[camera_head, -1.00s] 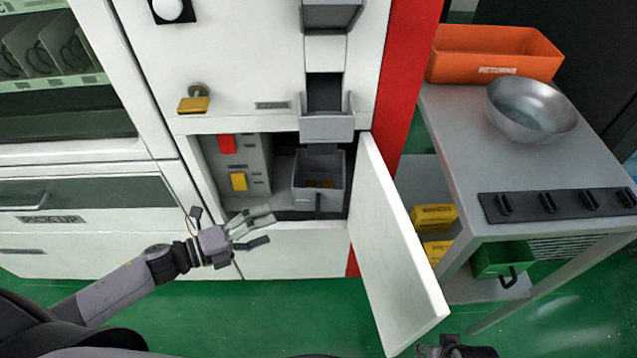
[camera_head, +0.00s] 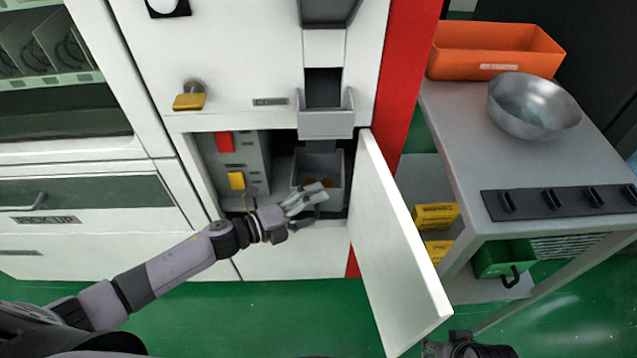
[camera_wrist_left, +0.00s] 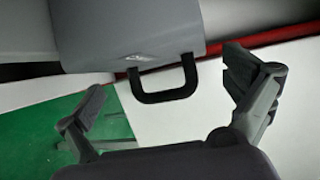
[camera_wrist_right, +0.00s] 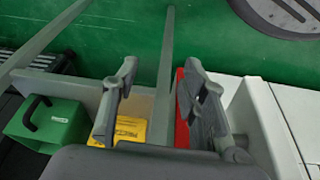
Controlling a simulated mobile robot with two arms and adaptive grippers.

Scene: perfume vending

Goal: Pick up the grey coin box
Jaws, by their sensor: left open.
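The grey coin box (camera_head: 319,163) sits in the open compartment of the white machine, with a few gold-coloured coins inside. In the left wrist view its grey front (camera_wrist_left: 125,30) and black loop handle (camera_wrist_left: 165,97) show ahead of my fingers. My left gripper (camera_head: 312,200) is in front of the box at the compartment's lower edge. It is open, and in the left wrist view (camera_wrist_left: 170,95) the handle lies between its spread fingers, not gripped. My right gripper (camera_wrist_right: 160,95) is open and empty; only a dark part of it shows at the bottom of the head view.
The white compartment door (camera_head: 395,240) stands open right of the box. A grey unit with a red and a yellow block (camera_head: 236,180) is left of it. A grey cart (camera_head: 450,150) at right carries an orange bin (camera_head: 490,50), a metal bowl (camera_head: 535,105) and, below, a green box (camera_head: 503,258).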

